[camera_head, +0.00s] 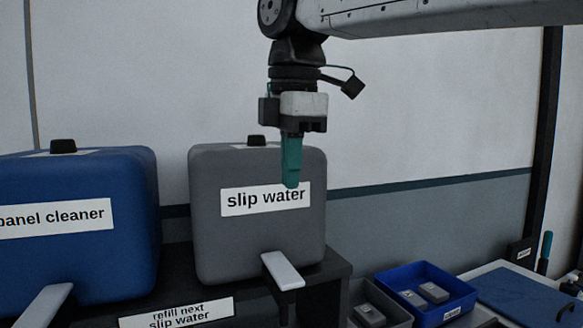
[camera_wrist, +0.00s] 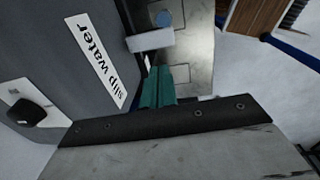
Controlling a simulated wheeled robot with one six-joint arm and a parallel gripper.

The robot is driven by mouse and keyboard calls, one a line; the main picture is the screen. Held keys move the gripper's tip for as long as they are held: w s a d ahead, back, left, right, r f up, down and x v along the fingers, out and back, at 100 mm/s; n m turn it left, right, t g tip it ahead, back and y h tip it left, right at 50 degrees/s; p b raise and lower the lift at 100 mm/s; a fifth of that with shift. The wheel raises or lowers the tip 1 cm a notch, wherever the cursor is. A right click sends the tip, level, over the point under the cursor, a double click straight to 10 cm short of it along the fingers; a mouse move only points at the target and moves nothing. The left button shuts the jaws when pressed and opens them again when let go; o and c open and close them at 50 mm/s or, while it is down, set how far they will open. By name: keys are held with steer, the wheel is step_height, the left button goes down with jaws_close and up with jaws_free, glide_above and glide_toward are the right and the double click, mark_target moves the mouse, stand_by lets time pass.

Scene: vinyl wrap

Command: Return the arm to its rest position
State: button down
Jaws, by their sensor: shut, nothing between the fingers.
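My gripper (camera_head: 291,184) hangs from my arm in front of the grey slip water container (camera_head: 215,243), pointing down, its teal fingers together with nothing between them. Its tip overlaps the right part of the "slip water" label in the head view. In the wrist view the teal fingers (camera_wrist: 157,88) are also closed together, with the label (camera_wrist: 95,60) on the left. The grey container has a pale tap lever (camera_head: 282,270) at its lower front, which also shows in the wrist view (camera_wrist: 150,40) beyond the fingers. How far the gripper is from the container is hard to tell.
A blue panel cleaner container (camera_head: 90,260) stands at the left on a dark stand (camera_head: 335,270). A blue bin (camera_head: 455,300) and a dark bin (camera_head: 395,315) with grey items sit at the lower right. A dark post (camera_head: 545,140) stands at the right. The wall area right of my gripper looks clear.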

steer(key=s+d+f+m, duration=0.8)
steer(key=d+f+m, duration=0.3)
steer(key=d+f, duration=0.1)
steer(key=s+d+f+m, duration=0.9)
steer(key=d+f+m, duration=0.2)
steer(key=d+f, duration=0.2)
steer(key=shift+s+d+f, duration=0.25)
steer(key=shift+s, duration=0.05)
